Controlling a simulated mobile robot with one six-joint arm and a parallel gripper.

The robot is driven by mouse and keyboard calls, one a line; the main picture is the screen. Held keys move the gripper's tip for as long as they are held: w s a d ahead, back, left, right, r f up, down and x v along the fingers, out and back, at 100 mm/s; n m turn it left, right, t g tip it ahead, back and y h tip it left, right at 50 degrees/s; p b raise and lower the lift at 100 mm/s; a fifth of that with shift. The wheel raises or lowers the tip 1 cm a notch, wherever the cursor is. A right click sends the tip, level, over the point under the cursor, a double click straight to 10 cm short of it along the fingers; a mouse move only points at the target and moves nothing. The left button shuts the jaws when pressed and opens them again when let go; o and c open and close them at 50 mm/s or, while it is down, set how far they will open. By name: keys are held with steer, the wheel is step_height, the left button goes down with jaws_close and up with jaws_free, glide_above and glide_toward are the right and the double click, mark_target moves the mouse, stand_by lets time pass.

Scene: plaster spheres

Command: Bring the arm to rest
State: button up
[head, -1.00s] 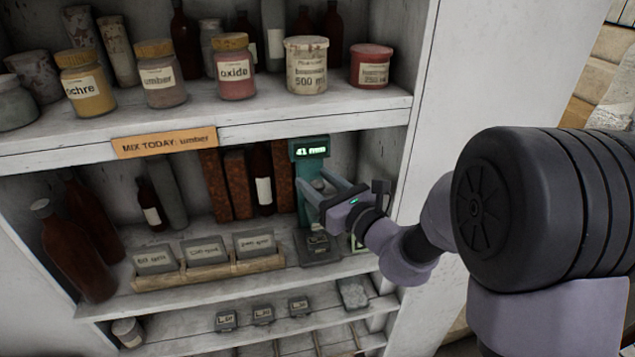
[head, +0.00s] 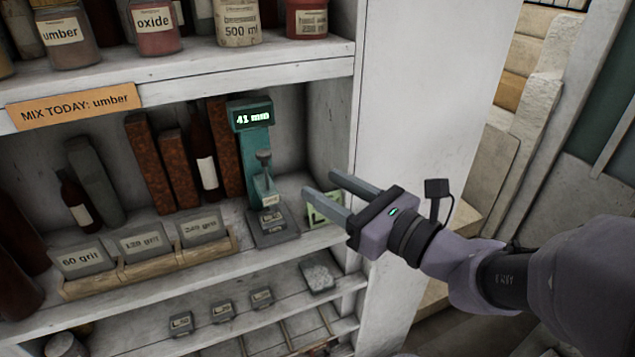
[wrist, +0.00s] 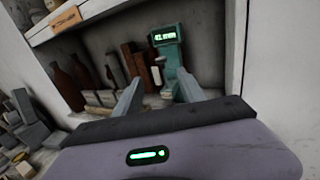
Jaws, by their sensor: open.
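My gripper (head: 322,193) is open and empty in the head view, in front of the right end of the middle shelf. Its two grey fingers point left and are apart. In the wrist view the fingers (wrist: 161,97) spread toward the shelf with nothing between them. The teal gauge (head: 256,140) with a lit display reading 41 mm stands just left of the fingers, apart from them; it also shows in the wrist view (wrist: 178,65).
A wooden rack (head: 150,268) holds grit blocks left of the gauge. Jars, including oxide (head: 157,27), stand on the upper shelf (head: 200,76). A green-edged card (head: 322,210) is behind the fingers. The white cabinet side (head: 425,100) rises beside my arm. Free room lies to the right.

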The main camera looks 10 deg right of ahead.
steer(key=shift+d+r, duration=0.1)
steer(key=s+a+f+n+g+b, duration=0.4)
steer(key=s+f+n+b, duration=0.15)
steer(key=f, duration=0.25)
steer(key=s+a+f+n+g+b, duration=0.4)
steer(key=s+a+f+n, duration=0.15)
steer(key=f, duration=0.25)
steer(key=s+d+f+n+g+h+b, duration=0.1)
steer(key=s+d+f+n+h+b, duration=0.25)
steer(key=f, duration=0.25)
steer(key=s+d+f+n+g+h+b, duration=0.1)
steer(key=s+d+f+n+h+b, duration=0.1)
steer(key=s+f+n+h+b, duration=0.25)
steer(key=w+d+f+n+t+h+b, duration=0.1)
steer(key=d+f+n, duration=0.1)
steer(key=d+n, duration=0.2)
steer(key=shift+w+d+f+n+t+b, duration=0.2)
steer(key=shift+d+n+t+b, duration=0.2)
steer(key=shift+d, duration=0.55)
